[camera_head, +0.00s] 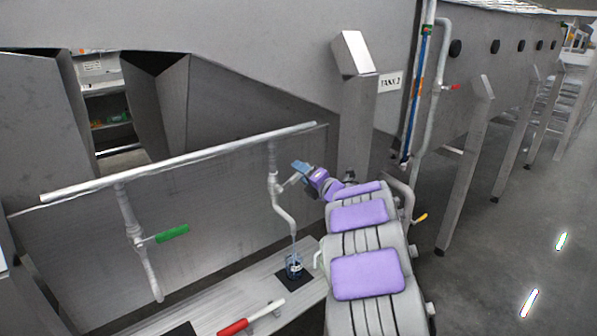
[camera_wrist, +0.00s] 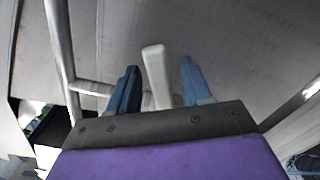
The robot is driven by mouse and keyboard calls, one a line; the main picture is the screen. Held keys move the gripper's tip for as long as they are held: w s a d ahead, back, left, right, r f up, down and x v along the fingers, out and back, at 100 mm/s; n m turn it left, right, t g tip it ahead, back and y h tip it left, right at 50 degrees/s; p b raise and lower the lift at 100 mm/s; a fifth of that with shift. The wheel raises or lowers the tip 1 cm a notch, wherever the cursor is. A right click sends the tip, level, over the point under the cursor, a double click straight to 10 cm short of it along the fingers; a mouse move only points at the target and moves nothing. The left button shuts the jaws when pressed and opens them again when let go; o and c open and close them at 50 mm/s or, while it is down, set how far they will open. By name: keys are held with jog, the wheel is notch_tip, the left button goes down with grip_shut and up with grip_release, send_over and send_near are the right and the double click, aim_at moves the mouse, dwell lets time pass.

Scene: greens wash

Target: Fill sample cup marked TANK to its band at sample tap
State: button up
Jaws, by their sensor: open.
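The sample cup (camera_head: 294,268), small and clear with a bluish look, stands upright on a dark pad below the middle tap's spout (camera_head: 284,215). A thin pale line, like a stream, runs from the spout tip to the cup. The cup's label and band are too small to read. My gripper (camera_head: 301,170) is at that tap, above the cup. In the wrist view my gripper (camera_wrist: 160,85) is open, its blue fingers standing on either side of a pale tap handle (camera_wrist: 156,70), with gaps on both sides. The cup does not clearly show in the wrist view.
A tap with a green handle (camera_head: 172,233) hangs to the left from the same long pipe (camera_head: 180,160). A red-handled item (camera_head: 234,327) lies at the front of the bench (camera_head: 210,305). A post stands behind my arm, near the TANK 2 sign (camera_head: 390,82). Open floor lies right.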

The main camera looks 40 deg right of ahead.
jog(key=s+p, duration=0.2)
jog(key=s, duration=1.2)
jog(key=shift+s+f, duration=0.15)
jog(key=shift+s, duration=0.15)
dwell(6.0)
